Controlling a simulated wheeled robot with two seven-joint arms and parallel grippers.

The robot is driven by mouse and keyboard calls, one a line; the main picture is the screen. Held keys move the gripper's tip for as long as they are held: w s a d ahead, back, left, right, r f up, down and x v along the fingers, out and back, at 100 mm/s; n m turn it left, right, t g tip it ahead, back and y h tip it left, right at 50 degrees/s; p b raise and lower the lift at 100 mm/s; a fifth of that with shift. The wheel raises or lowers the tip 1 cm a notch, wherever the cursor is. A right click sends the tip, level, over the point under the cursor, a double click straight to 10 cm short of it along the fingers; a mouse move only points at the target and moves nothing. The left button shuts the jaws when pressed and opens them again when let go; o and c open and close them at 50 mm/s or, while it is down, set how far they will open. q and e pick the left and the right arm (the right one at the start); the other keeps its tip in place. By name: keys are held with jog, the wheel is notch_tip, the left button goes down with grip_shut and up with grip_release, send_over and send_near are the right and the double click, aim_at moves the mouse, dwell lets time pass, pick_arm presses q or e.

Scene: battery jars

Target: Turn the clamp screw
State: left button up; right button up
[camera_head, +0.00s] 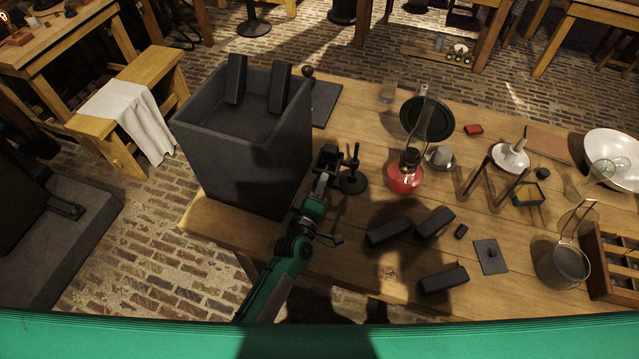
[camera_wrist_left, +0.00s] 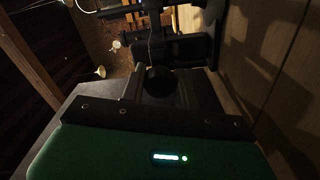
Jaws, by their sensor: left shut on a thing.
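My left gripper (camera_head: 338,157) reaches in beside the big dark box and is at the upper part of a small black stand (camera_head: 353,182) with a round foot on the table. The gripper is shut on a dark part there, which I take to be the clamp screw; its shape is too small and dark to make out. In the left wrist view the gripper (camera_wrist_left: 180,48) is dark against dark parts, and its hold is hard to see. My right gripper is not in view.
The large dark open box (camera_head: 240,150) stands close to the left of my left arm. Right of the stand are a red lamp (camera_head: 404,180), several black blocks (camera_head: 388,231), a flat plate with a knob (camera_head: 490,257) and a glass beaker (camera_head: 562,264). The wooden table (camera_head: 350,270) has bare room in front.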

pick_arm(q)
jog(key=shift+f+m+p, duration=0.1)
jog(key=shift+m+p, duration=0.3)
jog(key=shift+m, duration=1.5)
jog(key=o, duration=1)
jog(key=shift+s, duration=0.1)
jog(key=b+v, duration=0.3)
jog(key=v, duration=1)
jog(key=shift+s+a, duration=0.15)
jog(key=shift+s, duration=0.15)
